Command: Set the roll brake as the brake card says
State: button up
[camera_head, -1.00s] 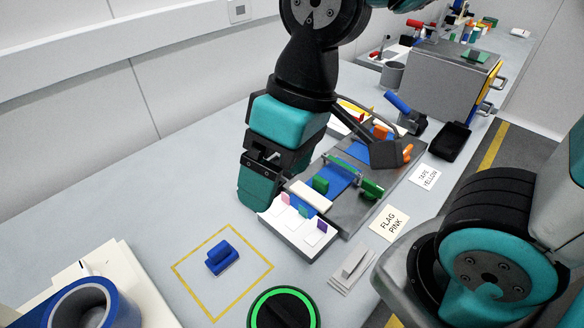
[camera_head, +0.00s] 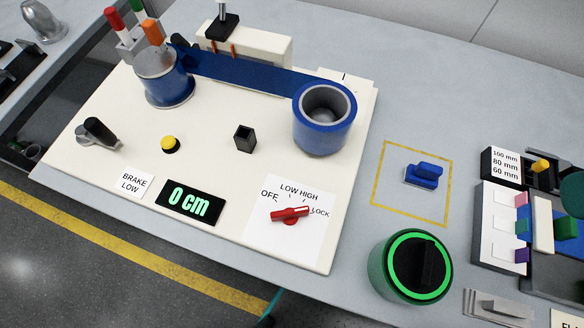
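The brake card (camera_head: 131,183) reads "BRAKE LOW" and lies at the front left of a cream machine base (camera_head: 225,215). The red brake knob (camera_head: 290,215) sits on a white dial plate (camera_head: 268,238) marked OFF, LOW, HIGH and LOCK. Its bar lies nearly sideways, with the right end towards LOCK. A blue roll (camera_head: 324,118) with a grey core stands behind the dial, and a blue strip (camera_head: 245,75) runs left from it to a blue-wrapped drum (camera_head: 163,78).
A display (camera_head: 191,202) reads 0 cm. A yellow button (camera_head: 170,144), a black lever (camera_head: 98,132) and a small black square post (camera_head: 244,138) stand on the base.

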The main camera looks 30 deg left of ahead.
aim_at(290, 217)
jog(key=u, duration=1.3)
jog(key=k, duration=0.3)
jog(key=u, duration=0.15)
jog(key=i, duration=0.4)
jog(key=u, duration=0.05)
